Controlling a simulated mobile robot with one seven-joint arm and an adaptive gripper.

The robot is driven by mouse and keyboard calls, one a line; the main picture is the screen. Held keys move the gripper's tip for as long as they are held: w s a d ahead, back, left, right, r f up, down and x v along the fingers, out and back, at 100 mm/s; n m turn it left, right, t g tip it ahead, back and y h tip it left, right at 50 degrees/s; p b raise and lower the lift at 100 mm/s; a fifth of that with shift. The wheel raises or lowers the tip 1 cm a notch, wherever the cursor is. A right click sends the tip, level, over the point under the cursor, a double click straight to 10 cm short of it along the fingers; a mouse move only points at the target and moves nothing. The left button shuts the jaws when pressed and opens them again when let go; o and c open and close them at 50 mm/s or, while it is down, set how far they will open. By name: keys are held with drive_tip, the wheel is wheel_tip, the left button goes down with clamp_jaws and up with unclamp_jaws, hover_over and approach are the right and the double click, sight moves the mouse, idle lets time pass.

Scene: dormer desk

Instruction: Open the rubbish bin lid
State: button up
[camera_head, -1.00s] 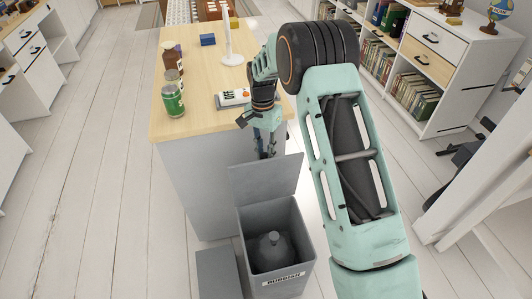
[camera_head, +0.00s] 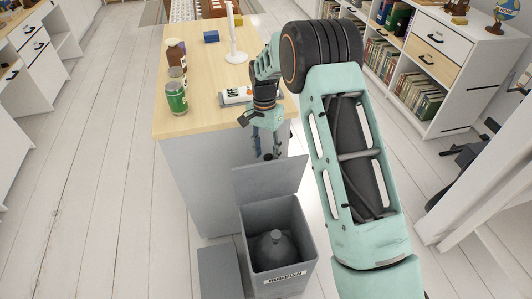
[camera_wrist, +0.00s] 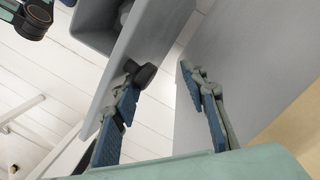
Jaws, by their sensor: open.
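The grey rubbish bin (camera_head: 303,228) stands on the floor in front of the desk, with a label on its front. Its lid (camera_head: 268,180) stands raised at the back of the opening, on the desk side. A dark grey tied bag (camera_head: 277,248) shows inside. My gripper (camera_head: 267,156) points down, open and empty, just above and behind the lid's top edge. In the wrist view, my gripper (camera_wrist: 160,70) has its left finger overlapping the lid (camera_wrist: 165,32); I cannot tell whether they touch. The bin's inside (camera_wrist: 98,25) shows at the upper left.
The desk (camera_head: 205,122) is close behind the bin, its grey side near my gripper's right finger (camera_wrist: 250,60). A green can (camera_head: 177,97), bottles and a lamp (camera_head: 235,45) stand on it. A grey box (camera_head: 218,272) is left of the bin. Floor is clear further left.

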wheel_tip(320, 180, up, 12)
drive_tip(key=w, duration=0.1)
drive_tip(key=shift+w+a, duration=0.25)
drive_tip(key=shift+w, duration=0.05)
